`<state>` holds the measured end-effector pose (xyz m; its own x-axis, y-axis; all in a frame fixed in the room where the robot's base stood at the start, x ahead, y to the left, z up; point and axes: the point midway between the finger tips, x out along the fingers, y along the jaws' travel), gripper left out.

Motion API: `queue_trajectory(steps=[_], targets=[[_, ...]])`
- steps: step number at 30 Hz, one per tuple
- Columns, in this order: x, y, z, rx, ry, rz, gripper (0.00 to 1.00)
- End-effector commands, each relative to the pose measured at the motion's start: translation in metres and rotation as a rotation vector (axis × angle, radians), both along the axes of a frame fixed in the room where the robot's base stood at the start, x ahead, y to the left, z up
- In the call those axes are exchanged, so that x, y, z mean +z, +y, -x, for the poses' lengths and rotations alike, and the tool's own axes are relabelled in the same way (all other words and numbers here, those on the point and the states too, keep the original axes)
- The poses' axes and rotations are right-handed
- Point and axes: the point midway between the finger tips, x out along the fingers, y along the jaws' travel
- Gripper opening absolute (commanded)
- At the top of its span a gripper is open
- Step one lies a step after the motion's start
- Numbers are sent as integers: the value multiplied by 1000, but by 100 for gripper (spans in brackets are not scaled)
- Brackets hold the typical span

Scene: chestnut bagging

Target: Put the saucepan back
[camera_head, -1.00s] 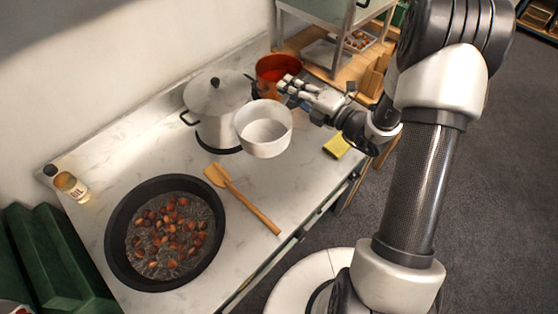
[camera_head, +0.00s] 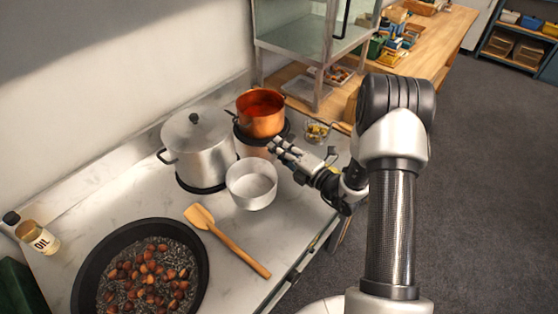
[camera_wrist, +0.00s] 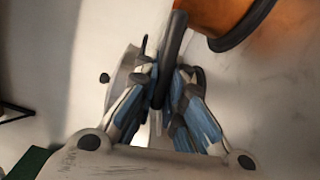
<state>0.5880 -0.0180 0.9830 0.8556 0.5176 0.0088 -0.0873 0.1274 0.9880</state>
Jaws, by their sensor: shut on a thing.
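The pale grey-white saucepan (camera_head: 252,187) is upright and looks empty in the head view, in front of the lidded pot. My gripper (camera_head: 280,147) is at its upper right side. In the wrist view my gripper (camera_wrist: 158,98) is shut on a dark handle (camera_wrist: 172,50). The handle's join to the saucepan is hidden. I cannot tell whether the saucepan's base touches the counter.
A lidded steel pot (camera_head: 202,150) and a copper pot (camera_head: 262,114) stand behind the saucepan. A wooden spatula (camera_head: 232,243) and a black pan (camera_head: 88,270) of chestnuts lie in front. Some marble counter (camera_head: 150,205) is bare.

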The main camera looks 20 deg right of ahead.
Motion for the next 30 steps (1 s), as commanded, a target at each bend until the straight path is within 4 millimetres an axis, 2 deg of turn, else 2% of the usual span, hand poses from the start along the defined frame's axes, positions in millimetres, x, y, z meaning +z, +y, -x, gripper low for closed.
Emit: queue_trajectory(steps=[8,20,21,30], targets=[[-39,0,0,0,1,-3,0],[-44,0,0,0,0,-2,0],[-44,0,0,0,1,0,12],[-43,0,0,0,1,0,30]])
